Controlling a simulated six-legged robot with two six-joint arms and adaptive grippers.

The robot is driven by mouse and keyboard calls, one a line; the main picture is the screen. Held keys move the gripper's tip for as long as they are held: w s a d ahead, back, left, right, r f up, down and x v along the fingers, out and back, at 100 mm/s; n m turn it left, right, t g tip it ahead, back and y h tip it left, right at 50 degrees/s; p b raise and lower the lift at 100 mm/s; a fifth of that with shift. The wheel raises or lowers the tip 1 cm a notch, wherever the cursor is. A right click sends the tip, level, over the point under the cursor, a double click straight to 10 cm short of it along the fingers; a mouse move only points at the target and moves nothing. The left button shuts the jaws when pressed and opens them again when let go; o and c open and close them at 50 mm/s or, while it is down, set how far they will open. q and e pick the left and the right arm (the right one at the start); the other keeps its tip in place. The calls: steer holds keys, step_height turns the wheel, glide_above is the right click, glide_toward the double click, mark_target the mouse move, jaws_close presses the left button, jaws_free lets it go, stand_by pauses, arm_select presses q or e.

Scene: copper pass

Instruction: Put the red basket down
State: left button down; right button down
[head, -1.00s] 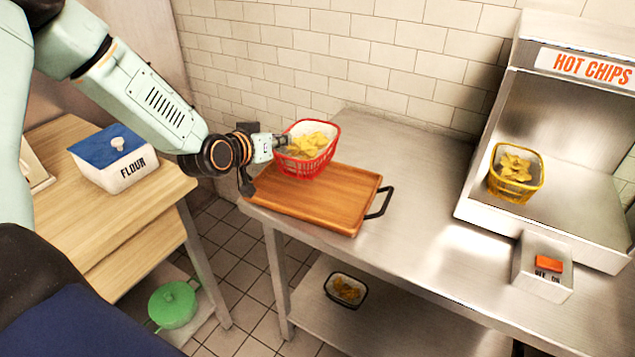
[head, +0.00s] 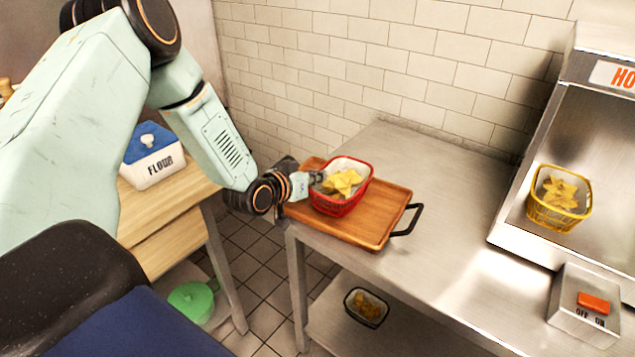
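The red basket (head: 341,198), lined in white and filled with yellow chips, is on or just above the left part of the wooden tray (head: 376,232). I cannot tell for certain whether its base touches the tray. My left gripper (head: 317,180) is at the basket's left rim, with its fingers over the rim; it seems shut on the basket, though the fingertips are partly hidden by the chips and rim. My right gripper is not in view.
A yellow basket of chips (head: 560,198) stands in the metal chip warmer (head: 527,236) at right. A switch box (head: 586,305) is in front of it. The steel counter (head: 440,190) is clear between tray and warmer. A dark basket (head: 366,307) is on the lower shelf.

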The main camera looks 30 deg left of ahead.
arm_select(q)
steer(key=shift+s+a+f, duration=0.1)
steer(key=shift+f, duration=0.4)
steer(key=shift+f, duration=0.2)
steer(key=c, duration=1.5)
jaws_free()
steer(key=shift+r, duration=0.2)
